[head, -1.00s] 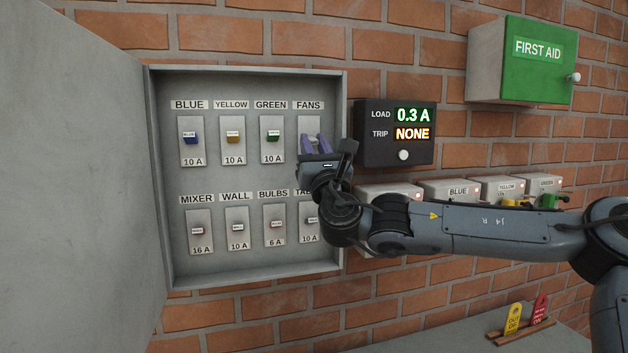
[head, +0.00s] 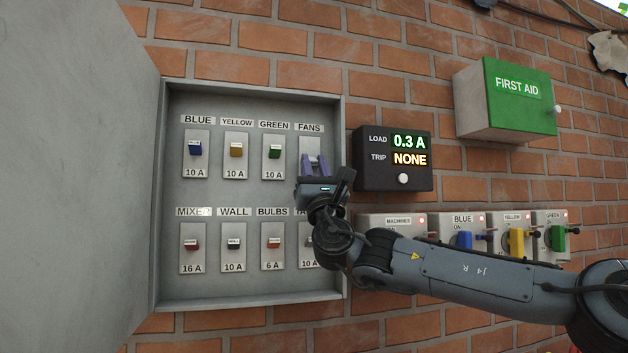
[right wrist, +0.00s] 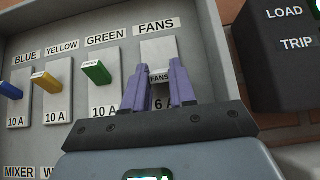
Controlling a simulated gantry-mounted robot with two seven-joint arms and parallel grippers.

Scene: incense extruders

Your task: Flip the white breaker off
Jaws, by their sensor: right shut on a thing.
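The FANS breaker, whose lever looks whitish, is at the top right of the panel; its plate (head: 311,146) shows above my gripper. In the right wrist view its small lever (right wrist: 160,78), marked FANS, sits between the two purple fingers. My right gripper (head: 317,166) is shut on this lever, also seen in the right wrist view (right wrist: 160,95). The fingers hide most of the lever, so I cannot tell whether it is up or down. My left gripper is not in view.
Blue (head: 196,149), yellow (head: 236,150) and green (head: 274,152) breakers stand left of FANS, with another row below. An open door (head: 80,180) is at left. A load display (head: 392,160) reads 0.3 A, trip NONE. Switch boxes (head: 390,221) and a first aid box (head: 505,98) are at right.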

